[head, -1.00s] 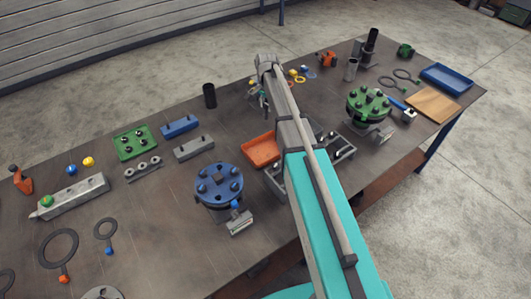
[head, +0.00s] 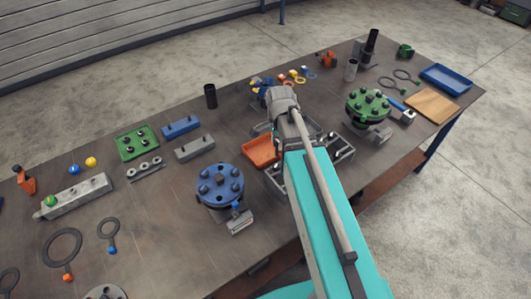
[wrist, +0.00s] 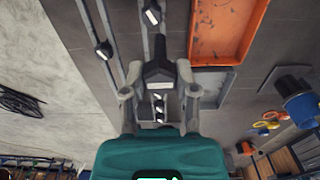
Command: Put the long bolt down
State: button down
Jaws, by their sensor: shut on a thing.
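My gripper (wrist: 156,82) shows in the wrist view with its two fingers closed around a dark piece. The piece looks like the head end of the long bolt (wrist: 158,70); how much of its shank hangs down I cannot tell. A grey metal tray with compartments (head: 345,153) lies under and beside my arm in the head view. In the wrist view, bolts (wrist: 104,49) lie in its narrow channels, to the left of and above my fingers. In the head view my gripper is hidden behind my own arm.
An orange tray (head: 261,151) adjoins the grey tray; it also shows in the wrist view (wrist: 228,30). A blue flanged pipe (head: 219,187) stands to the left, a green flanged one (head: 368,105) to the right. A blue item (wrist: 300,102) and colored rings lie behind.

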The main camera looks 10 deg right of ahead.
jog(key=shift+s, duration=0.6)
jog(key=shift+w, duration=0.1)
jog(key=w+a+f+b, duration=0.1)
jog(key=w+f+b, duration=0.8)
jog(key=w, duration=0.4)
jog(key=shift+a, duration=0.15)
jog(key=shift+w+f+b, duration=0.2)
jog(key=shift+f+b, duration=0.8)
jog(key=shift+w+f+b, duration=0.2)
jog(key=shift+f+b, duration=0.8)
